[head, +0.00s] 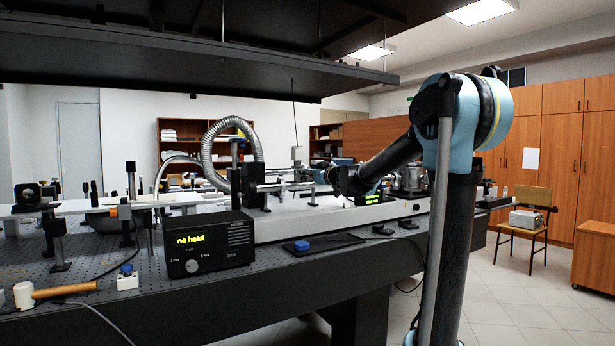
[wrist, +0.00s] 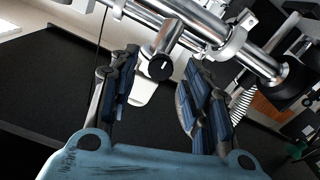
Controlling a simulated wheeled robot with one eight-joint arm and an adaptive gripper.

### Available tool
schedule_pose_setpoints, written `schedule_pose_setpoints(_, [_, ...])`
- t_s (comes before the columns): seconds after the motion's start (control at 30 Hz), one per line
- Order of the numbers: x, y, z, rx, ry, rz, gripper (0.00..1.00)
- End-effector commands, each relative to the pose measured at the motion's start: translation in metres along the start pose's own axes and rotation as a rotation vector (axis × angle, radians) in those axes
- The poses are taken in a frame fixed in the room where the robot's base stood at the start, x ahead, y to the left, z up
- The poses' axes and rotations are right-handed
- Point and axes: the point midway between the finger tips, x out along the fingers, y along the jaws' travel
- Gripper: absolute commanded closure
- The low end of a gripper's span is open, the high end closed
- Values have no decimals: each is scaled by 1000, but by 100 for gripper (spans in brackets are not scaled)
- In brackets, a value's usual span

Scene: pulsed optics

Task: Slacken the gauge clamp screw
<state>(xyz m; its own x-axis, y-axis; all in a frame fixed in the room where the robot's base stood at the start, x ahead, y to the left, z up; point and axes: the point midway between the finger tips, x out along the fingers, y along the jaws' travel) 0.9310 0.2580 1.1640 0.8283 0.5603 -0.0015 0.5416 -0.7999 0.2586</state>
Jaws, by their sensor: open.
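In the wrist view a small black round knob (wrist: 160,67) with a white mark sits on the end of a short metal cross-piece. It looks like the clamp screw, though no label shows. The cross-piece joins a shiny metal rod (wrist: 205,20). My gripper (wrist: 162,75) is open, with a blue-padded finger on either side of the knob. The fingers look apart from it; their exact depth is unclear. In the head view my gripper (head: 322,176) is small among the rail parts, and the knob cannot be made out there.
A metal rod with a dark end (wrist: 288,84) lies beyond my right finger. A dark shelf (head: 200,62) hangs above.

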Motion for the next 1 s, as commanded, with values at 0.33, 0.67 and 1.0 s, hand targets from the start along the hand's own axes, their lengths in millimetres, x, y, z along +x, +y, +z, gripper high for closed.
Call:
schedule_pose_setpoints(0.33, [21, 0, 0, 0, 0, -1, 56])
schedule_pose_setpoints(0.67, [21, 0, 0, 0, 0, 0, 74])
schedule_pose_setpoints(1.0, [20, 2, 0, 24, 0, 2, 100])
